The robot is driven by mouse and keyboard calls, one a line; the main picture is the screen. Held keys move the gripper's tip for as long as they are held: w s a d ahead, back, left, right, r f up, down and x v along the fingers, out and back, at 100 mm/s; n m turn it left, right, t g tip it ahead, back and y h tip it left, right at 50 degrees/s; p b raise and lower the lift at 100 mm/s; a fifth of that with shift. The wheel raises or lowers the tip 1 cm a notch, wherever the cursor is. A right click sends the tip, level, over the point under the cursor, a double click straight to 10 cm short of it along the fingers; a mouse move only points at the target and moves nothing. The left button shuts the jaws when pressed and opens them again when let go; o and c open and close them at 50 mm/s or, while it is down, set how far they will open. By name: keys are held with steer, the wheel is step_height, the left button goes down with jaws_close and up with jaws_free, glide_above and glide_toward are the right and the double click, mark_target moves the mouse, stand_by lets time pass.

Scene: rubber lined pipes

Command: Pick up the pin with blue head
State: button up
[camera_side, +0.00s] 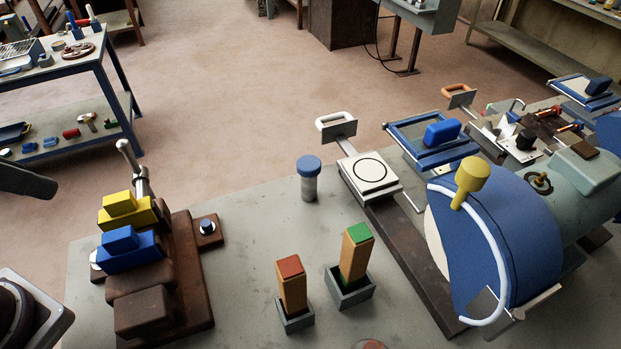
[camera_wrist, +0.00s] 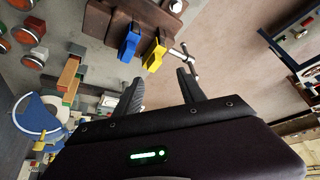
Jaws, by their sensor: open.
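The pin with the blue head (camera_side: 310,166) stands upright on the grey table, a grey cylinder under a wide round blue cap. It is near the table's far edge, left of the white square plate, and nothing touches it in the side view. In the wrist view I cannot pick it out with certainty. My gripper (camera_wrist: 160,77) is open, with its two dark fingers apart and nothing between them. It is away from the pin, with the clamp and its blue and yellow blocks beyond its fingertips. The fingers do not show in the side view.
A brown clamp (camera_side: 187,265) holding yellow (camera_side: 126,210) and blue blocks (camera_side: 128,249) stands left. Red-topped (camera_side: 291,285) and green-topped posts (camera_side: 355,255) stand in front of the pin. The white plate (camera_side: 369,173) and large blue wheel (camera_side: 480,240) are right.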

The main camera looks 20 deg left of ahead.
steer(key=shift+o, duration=0.6)
steer(key=w+m+t, duration=0.1)
steer(key=w, duration=0.8)
steer(key=m+t+h, duration=0.5)
steer(key=m+h, duration=0.1)
steer(key=h, duration=0.1)
glide_above(302, 176)
steer(key=a, duration=0.1)
step_height(302, 176, down, 15)
step_height(302, 176, down, 7)
steer(key=shift+r, duration=0.1)
steer(key=shift+w+d+f+h, duration=0.15)
steer(key=shift+w+d+f, duration=0.25)
steer(key=shift+w, duration=0.2)
steer(key=shift+w+d+f+h, duration=0.15)
steer(key=shift+w+d+f, duration=0.15)
steer(key=shift+w, duration=0.25)
steer(key=shift+r, duration=0.1)
jaws_close()
